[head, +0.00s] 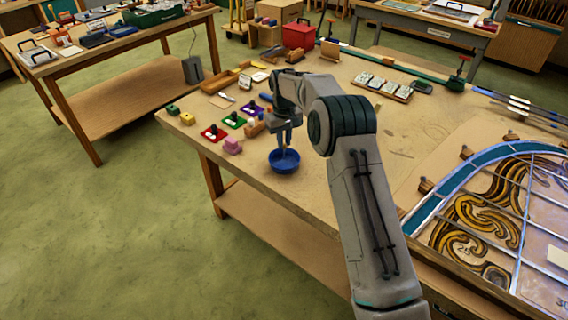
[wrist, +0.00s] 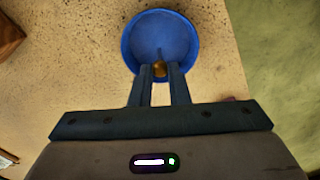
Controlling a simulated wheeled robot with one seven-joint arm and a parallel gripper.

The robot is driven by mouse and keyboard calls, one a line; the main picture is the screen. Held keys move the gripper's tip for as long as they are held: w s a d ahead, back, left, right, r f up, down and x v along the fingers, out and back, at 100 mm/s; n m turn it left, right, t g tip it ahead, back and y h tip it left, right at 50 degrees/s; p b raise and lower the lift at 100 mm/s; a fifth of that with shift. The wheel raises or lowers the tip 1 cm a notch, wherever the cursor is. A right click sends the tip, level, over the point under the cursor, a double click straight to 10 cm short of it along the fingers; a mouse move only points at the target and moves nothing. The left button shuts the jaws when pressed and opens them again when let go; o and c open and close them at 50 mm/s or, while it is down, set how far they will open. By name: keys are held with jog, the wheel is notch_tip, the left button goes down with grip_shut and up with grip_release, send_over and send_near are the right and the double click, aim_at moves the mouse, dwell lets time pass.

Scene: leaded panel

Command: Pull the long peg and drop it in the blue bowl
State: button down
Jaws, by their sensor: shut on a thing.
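The blue bowl (head: 284,168) stands near the front edge of the wooden bench. It also shows in the wrist view (wrist: 150,30), just beyond my fingertips. My gripper (head: 284,138) is above the bowl, pointing down. In the wrist view my two fingers (wrist: 160,72) are close together on a small brown-gold peg (wrist: 160,69). The peg is over the bowl's near part; its lower end and full length are hard to make out. Whether it touches the bowl I cannot tell.
Red (head: 215,132), green (head: 233,120) and purple (head: 251,109) plates with dark knobs lie left of the bowl. The leaded panel (head: 490,215) lies at right. The bench's front edge is close to the bowl.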

jog(key=shift+f+b, duration=0.65)
jog(key=shift+f, duration=0.5)
dwell(0.4)
jog(key=c, duration=1.3)
grip_release()
